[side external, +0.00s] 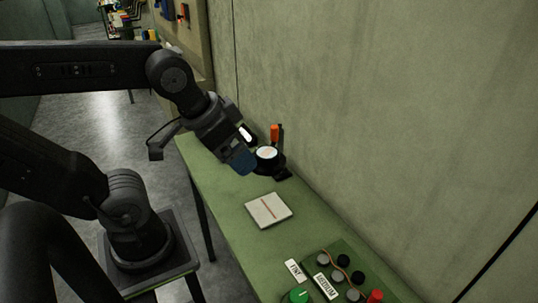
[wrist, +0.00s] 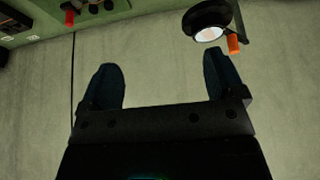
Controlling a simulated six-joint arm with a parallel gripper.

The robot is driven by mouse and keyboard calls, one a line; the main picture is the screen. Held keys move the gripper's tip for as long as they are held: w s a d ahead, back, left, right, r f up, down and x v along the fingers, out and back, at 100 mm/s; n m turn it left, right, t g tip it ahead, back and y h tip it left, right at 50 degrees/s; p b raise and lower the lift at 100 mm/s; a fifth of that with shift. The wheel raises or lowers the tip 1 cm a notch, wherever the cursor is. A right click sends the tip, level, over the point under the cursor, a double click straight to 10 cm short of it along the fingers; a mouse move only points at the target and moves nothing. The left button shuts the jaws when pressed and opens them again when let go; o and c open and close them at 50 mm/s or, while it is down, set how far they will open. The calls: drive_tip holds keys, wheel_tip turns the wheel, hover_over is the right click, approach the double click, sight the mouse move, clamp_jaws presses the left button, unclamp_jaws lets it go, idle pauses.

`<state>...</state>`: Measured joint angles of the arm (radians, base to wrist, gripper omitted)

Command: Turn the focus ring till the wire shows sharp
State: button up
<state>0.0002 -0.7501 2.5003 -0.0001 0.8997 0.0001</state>
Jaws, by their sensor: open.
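A black round device with a pale lit disc (side external: 266,153) stands on the green bench against the wall. Its dark rim (wrist: 207,15) shows at the top right of the wrist view and looks like the focus ring. An orange handle (side external: 275,133) stands at its side. My gripper (side external: 243,160) is just left of the device in the side view. In the wrist view its two blue fingers (wrist: 163,62) are wide apart with nothing between them, and the device lies beyond the right finger. Whether a wire shows sharp on the disc is too small to tell.
A white card with a reddish line (side external: 268,210) lies on the bench (side external: 225,205). A green panel (side external: 347,258) with several knobs, a reddish cord and labels FINE and MEDIUM sits nearer the camera, with a green knob (side external: 299,295) beside it. The wall (side external: 400,120) borders the bench.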

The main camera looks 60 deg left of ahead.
drive_tip(key=w+a+r+m+g, duration=0.2)
drive_tip(key=w+a+r, duration=0.1)
drive_tip(key=w, duration=0.2)
drive_tip(key=r+m+g, duration=0.1)
drive_tip(key=m+g, duration=0.3)
hover_over(267, 152)
wheel_tip(267, 152, down, 13)
drive_tip(key=shift+f, duration=0.2)
drive_tip(key=c, duration=0.9)
drive_tip(key=shift+m, duration=1.8)
drive_tip(key=o, duration=0.9)
drive_tip(key=shift+r, duration=0.1)
